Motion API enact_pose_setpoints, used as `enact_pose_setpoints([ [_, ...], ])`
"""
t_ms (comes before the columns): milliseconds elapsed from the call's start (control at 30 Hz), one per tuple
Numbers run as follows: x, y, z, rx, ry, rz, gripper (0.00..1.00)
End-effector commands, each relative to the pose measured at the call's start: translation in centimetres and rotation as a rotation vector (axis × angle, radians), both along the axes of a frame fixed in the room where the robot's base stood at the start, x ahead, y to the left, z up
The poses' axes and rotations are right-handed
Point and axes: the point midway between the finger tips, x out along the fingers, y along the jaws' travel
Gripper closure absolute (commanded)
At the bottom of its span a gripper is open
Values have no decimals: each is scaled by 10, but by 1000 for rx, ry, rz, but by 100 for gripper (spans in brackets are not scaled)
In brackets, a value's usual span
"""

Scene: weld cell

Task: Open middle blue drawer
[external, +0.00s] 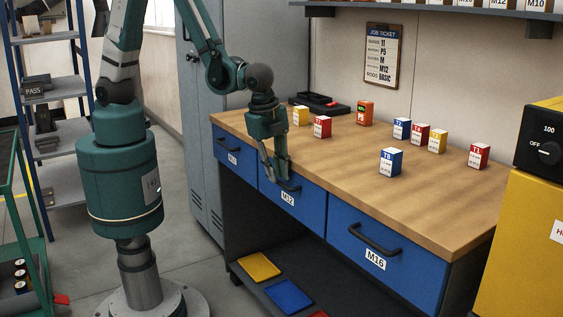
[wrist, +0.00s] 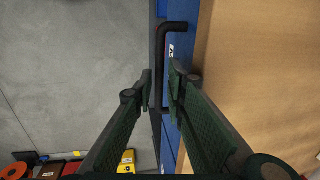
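The middle blue drawer (external: 313,206), labelled M12, is in the bench front and looks shut, flush with its neighbours. Its black bar handle (external: 290,188) is partly hidden by my gripper (external: 275,179) in the external view. My gripper points down at the drawer front. In the wrist view, the two fingers of my gripper (wrist: 160,84) are apart, one on each side of the handle (wrist: 160,60). The handle's bar runs between them with visible gaps. I cannot tell exactly how deep the fingertips reach around it.
Blue drawers stand left (external: 229,153) and right, the right one (external: 400,268) labelled M16. The wooden benchtop (external: 330,165) carries several small boxes and a black tray (external: 318,103). A lower shelf holds yellow (external: 258,266) and blue (external: 288,295) plates. Grey floor (wrist: 70,80) is open before the drawers.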

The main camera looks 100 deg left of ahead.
Motion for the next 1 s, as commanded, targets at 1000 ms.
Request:
enact_pose_setpoints([
  [1000, 0, 0, -11, 0, 0, -1, 100],
])
